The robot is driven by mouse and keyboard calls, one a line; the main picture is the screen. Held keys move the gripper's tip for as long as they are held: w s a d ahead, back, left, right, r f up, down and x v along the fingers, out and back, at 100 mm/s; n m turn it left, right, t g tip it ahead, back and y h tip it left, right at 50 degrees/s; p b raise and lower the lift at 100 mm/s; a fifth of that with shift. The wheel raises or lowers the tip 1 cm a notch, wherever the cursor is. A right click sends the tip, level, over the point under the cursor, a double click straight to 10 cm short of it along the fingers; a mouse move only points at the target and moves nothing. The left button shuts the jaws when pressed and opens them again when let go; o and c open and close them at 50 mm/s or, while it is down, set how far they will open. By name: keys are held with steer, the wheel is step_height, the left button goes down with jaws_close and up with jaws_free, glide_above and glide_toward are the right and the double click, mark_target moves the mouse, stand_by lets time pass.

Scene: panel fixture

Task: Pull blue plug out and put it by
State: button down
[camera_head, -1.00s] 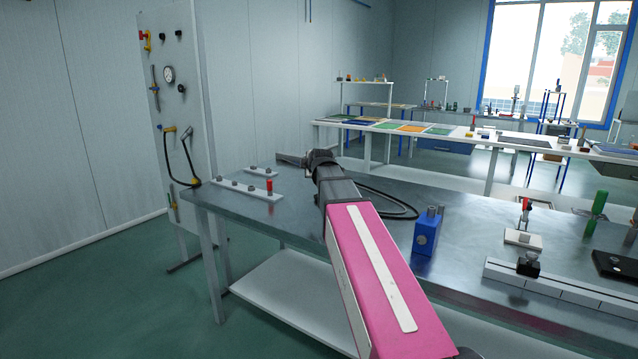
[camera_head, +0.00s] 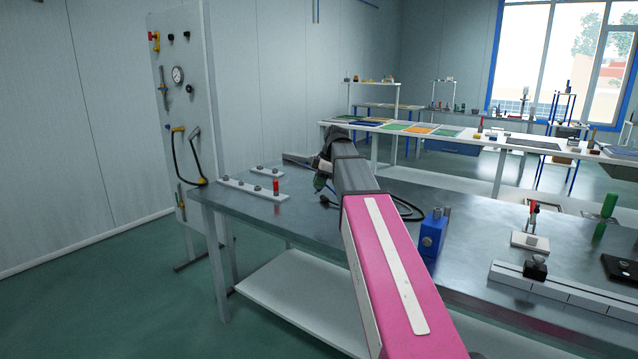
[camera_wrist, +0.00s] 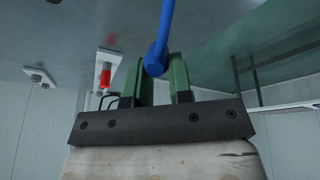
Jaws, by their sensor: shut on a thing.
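The blue plug (camera_wrist: 156,62) shows in the wrist view as a blue rounded end with a blue rod or cord running up out of the picture. My gripper (camera_wrist: 165,75) has its two green fingers on either side of the plug's end and is shut on it. In the head view my gripper (camera_head: 319,183) is above the left part of the metal table, partly hidden by my arm. The blue plug cannot be made out there, and what its far end joins is out of view.
A white strip (camera_head: 238,187) with grey knobs and a red peg (camera_head: 276,187) lies at the table's left end. The upright panel (camera_head: 180,110) with a gauge stands behind it. A blue block (camera_head: 432,235) stands right of my arm. Black cable (camera_head: 408,210) lies on the table.

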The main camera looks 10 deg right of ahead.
steer(key=shift+f, duration=3.45)
steer(key=c, duration=0.9)
jaws_free()
steer(key=shift+c, duration=0.2)
